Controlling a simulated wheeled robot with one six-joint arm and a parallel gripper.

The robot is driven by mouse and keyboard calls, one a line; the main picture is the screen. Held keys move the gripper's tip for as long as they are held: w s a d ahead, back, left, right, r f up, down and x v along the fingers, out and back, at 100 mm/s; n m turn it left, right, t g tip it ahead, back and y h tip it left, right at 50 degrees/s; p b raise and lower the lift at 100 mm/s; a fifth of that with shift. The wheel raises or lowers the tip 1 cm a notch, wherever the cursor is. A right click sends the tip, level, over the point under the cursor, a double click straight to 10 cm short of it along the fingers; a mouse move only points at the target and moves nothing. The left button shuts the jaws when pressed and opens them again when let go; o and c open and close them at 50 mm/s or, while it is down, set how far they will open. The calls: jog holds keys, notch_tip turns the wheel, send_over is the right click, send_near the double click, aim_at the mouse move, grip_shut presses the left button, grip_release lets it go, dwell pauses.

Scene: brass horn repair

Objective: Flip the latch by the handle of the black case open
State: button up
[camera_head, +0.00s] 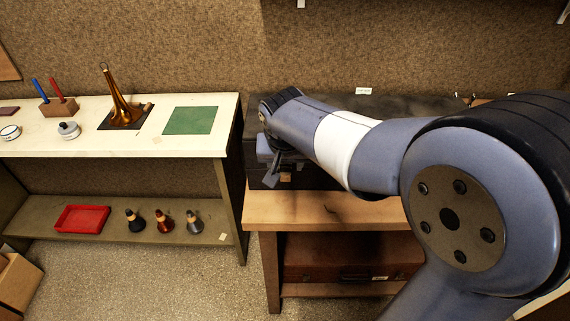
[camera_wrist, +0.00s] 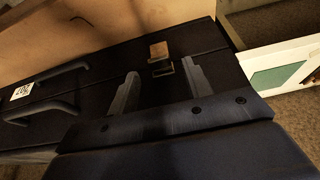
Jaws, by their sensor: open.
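The black case (camera_head: 385,104) lies on the wooden bench, largely hidden behind my arm in the head view. In the wrist view, the black case (camera_wrist: 95,90) fills the middle, with its dark handle (camera_wrist: 42,108) at the left. A small brass latch (camera_wrist: 159,50) is on the case front, with a smaller metal piece just below it. The latch also shows small in the head view (camera_head: 286,178). My gripper (camera_wrist: 160,69) is open and empty, one finger on either side of the latch area. I cannot tell whether the fingers touch the case.
The wooden bench (camera_head: 330,210) juts out in front of the case, with a brown case (camera_head: 345,262) on its lower shelf. A white-topped table (camera_head: 60,142) at the left holds a brass horn (camera_head: 122,100) and a green mat (camera_head: 190,120). Floor shows between the table and bench.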

jog(key=shift+x, duration=0.85)
jog(key=shift+c, duration=0.2)
jog(key=c, duration=1)
